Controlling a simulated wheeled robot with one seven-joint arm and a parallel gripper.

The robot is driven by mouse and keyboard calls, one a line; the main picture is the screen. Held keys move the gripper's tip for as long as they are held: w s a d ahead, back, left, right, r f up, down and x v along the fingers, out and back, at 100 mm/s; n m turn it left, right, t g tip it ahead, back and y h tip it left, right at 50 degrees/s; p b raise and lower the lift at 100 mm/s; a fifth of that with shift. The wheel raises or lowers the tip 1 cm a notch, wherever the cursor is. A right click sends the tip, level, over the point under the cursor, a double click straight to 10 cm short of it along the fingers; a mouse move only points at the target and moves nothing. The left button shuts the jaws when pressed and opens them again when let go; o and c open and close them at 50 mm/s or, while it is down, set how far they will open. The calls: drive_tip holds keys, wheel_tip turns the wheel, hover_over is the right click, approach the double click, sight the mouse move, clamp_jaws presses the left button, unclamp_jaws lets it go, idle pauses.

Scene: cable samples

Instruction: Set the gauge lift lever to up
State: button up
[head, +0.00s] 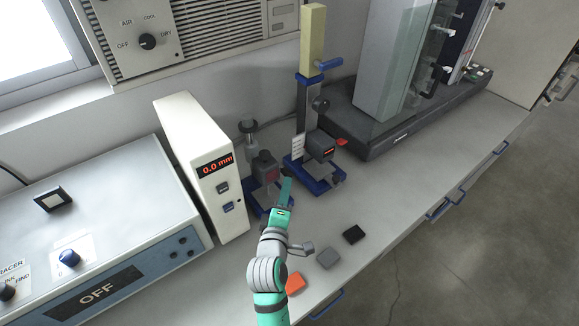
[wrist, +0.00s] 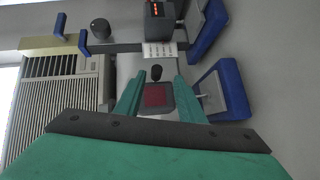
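A low gauge with a dark red face (head: 265,168) stands on a blue base behind my gripper in the head view. In the wrist view this gauge (wrist: 158,97) shows between my fingers, with a short black knob (wrist: 156,72) on it. I cannot tell for sure that this knob is the lift lever, or its setting. My gripper (head: 286,184) is close in front of the gauge. In the wrist view my gripper (wrist: 155,82) has its fingers apart, with nothing held; I cannot tell whether they touch the gauge.
A white box (head: 210,165) reading 0.0 mm stands left of the gauge. Orange (head: 295,283), grey (head: 328,258) and black (head: 353,234) blocks lie near the bench's front edge.

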sight(282, 169)
drive_tip(key=w+d, duration=0.1)
drive_tip(key=w, duration=1)
drive_tip(key=shift+d+f, duration=0.2)
drive_tip(key=shift+f, duration=0.25)
drive_tip(key=shift+w, duration=0.1)
clamp_jaws()
